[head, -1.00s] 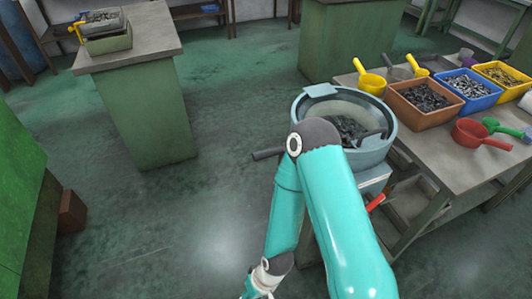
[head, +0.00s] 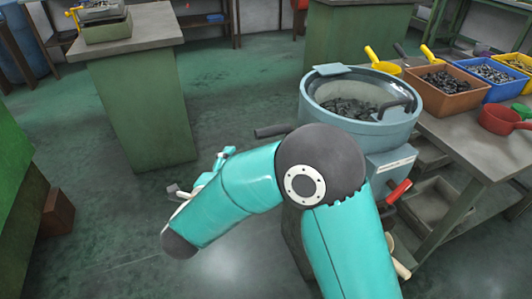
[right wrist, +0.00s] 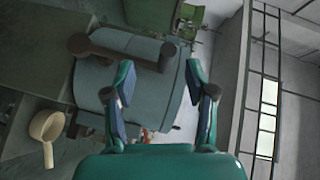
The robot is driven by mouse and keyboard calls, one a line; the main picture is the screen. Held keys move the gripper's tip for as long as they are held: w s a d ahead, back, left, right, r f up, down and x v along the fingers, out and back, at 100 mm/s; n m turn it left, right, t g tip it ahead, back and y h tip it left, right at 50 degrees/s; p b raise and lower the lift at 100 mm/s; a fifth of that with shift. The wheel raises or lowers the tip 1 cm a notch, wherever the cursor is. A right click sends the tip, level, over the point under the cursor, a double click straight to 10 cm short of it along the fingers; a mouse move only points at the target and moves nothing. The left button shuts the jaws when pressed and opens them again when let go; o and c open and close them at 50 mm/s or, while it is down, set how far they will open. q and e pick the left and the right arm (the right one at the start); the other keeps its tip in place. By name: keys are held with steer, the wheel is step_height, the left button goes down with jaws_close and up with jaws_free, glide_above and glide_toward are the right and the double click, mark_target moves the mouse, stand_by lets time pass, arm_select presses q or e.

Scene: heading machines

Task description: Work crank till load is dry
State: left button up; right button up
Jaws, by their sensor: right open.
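A round grey-blue drum (head: 318,112) stands right of centre in the head view, with dark metal parts (head: 350,107) inside. I cannot tell whether they are wet. A dark crank grip (head: 272,131) sticks out on the drum's left side. In the right wrist view a dark crank bar with a knob (right wrist: 78,43) lies across the machine, beyond and left of my fingers. My right gripper (right wrist: 160,72) is open and empty, apart from the crank. In the head view it is partly hidden behind my forearm. My left gripper is out of view.
A red lever (head: 398,190) is on the machine's front. A bench to the right holds a brown bin (head: 445,97), a blue bin (head: 488,90) and scoops. A green pedestal (head: 145,110) with a tray stands at left. The floor between is clear.

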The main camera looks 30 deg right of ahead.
mark_target(264, 137)
steer(key=w+d+m, duration=0.1)
steer(key=w+d, duration=0.1)
steer(key=d, duration=0.3)
steer(key=w+d+m+g+h, duration=0.1)
steer(key=d, duration=0.3)
steer(key=w+d+m+g+b, duration=0.1)
steer(key=w+d, duration=0.1)
steer(key=d, duration=0.3)
steer(key=shift+w+d+h, duration=0.35)
steer(key=shift+h, duration=0.05)
steer(key=shift+c, duration=0.4)
jaws_close()
